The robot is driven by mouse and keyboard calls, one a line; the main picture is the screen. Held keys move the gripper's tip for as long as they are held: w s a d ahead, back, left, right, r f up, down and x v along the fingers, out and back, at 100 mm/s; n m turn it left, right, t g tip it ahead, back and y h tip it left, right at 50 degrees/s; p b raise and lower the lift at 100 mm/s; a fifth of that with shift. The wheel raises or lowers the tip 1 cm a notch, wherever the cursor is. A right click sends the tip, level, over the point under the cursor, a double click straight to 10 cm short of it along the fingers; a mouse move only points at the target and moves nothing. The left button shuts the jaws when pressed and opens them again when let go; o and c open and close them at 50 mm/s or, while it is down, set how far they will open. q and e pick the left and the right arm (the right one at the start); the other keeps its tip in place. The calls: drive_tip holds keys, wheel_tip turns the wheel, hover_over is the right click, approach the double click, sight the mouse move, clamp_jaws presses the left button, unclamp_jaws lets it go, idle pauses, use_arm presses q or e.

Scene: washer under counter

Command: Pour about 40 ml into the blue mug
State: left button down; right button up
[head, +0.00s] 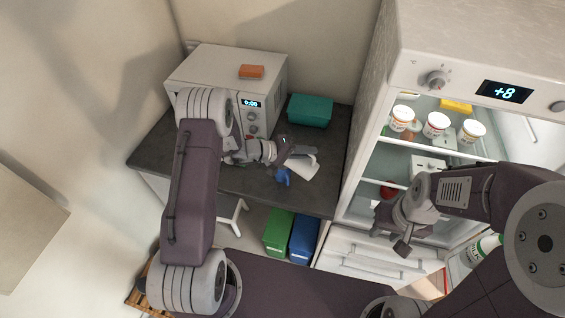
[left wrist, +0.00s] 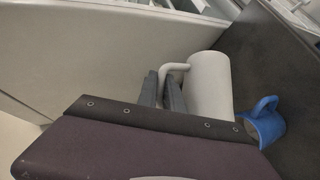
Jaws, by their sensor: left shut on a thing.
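The blue mug (head: 283,177) stands on the dark counter near its front edge; it also shows in the left wrist view (left wrist: 267,128) with its handle visible. My left gripper (head: 287,151) is shut on the handle of a white jug (head: 303,165), just beside and behind the mug. In the left wrist view the fingers (left wrist: 171,90) close on that handle, and the white body of the jug (left wrist: 210,85) lies beyond them. I cannot tell the jug's exact tilt, and no stream shows. My right gripper (head: 398,228) is in front of the fridge, its opening unclear.
A white microwave (head: 215,75) with an orange sponge-like block (head: 251,71) on top and a teal box (head: 310,111) stand at the back of the counter (head: 245,183). The open fridge (head: 420,150) holds several tubs. Green (head: 279,232) and blue bins (head: 303,240) stand below the counter.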

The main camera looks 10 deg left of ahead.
use_arm(q)
drive_tip(key=shift+a+r, duration=0.15)
drive_tip(key=shift+r, duration=0.1)
idle(0.6)
drive_tip(key=shift+f, duration=0.1)
